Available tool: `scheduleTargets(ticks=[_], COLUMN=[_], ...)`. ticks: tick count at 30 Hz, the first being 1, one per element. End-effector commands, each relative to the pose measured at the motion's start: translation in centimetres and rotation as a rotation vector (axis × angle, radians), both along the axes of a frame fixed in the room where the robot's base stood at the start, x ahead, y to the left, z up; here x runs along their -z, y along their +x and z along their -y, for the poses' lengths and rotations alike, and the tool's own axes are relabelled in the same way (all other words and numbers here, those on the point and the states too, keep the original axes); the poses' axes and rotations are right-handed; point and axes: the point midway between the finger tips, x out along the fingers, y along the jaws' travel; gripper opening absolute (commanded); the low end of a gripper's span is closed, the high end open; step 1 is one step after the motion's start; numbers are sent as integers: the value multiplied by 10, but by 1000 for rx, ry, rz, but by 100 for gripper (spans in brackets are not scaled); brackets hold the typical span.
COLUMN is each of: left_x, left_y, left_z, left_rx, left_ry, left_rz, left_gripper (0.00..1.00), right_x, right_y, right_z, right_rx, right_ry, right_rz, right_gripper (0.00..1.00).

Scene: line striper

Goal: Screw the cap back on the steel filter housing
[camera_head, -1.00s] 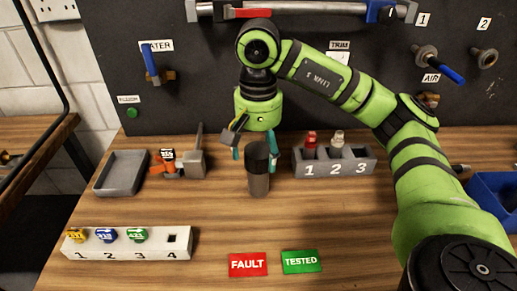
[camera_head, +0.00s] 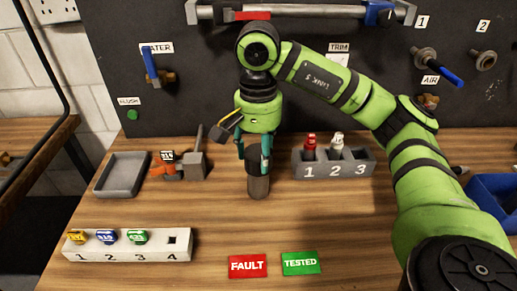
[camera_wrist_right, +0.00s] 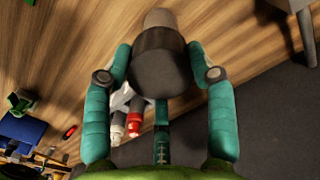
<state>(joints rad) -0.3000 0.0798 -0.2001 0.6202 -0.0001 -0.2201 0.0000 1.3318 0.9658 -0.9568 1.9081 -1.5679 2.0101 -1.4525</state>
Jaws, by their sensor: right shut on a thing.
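The steel filter housing (camera_head: 258,187) stands upright on the wooden bench, left of the numbered grey holder. Its dark cap (camera_wrist_right: 160,70) sits at its top and shows between my fingers in the wrist view. The grey lower body of the housing (camera_wrist_right: 158,18) shows beyond the cap there. My right gripper (camera_head: 253,153) points down at the top of the housing, with its teal fingers on both sides of the cap, shut on it. In the head view the fingers hide most of the cap. I cannot tell how tightly the cap is seated. My left gripper is not in view.
The grey holder (camera_head: 332,171) with a red and a white-topped item stands close on the right. A grey tray (camera_head: 121,174) and an orange-and-grey device (camera_head: 185,165) are on the left. A white numbered block (camera_head: 128,254) and FAULT (camera_head: 248,265) and TESTED (camera_head: 301,262) cards lie nearer.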

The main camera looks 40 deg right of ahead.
Motion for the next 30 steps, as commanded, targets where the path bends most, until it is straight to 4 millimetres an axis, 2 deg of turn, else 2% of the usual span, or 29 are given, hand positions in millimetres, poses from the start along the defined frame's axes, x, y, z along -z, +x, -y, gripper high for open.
scheduleTargets(ticks=[5,14,24,30], left_x=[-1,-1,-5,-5], left_y=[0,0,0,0], left_z=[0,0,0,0], left_rx=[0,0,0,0], left_ry=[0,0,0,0], left_rz=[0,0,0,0], left_gripper=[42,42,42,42], right_x=[1,1,2,2], right_y=[0,0,-1,-1], right_z=[-1,-1,-1,-1], right_rx=[146,162,523,554], right_ry=[1,1,1,0], right_rz=[-3,-4,-9,-10], right_gripper=[11,11,11,11])
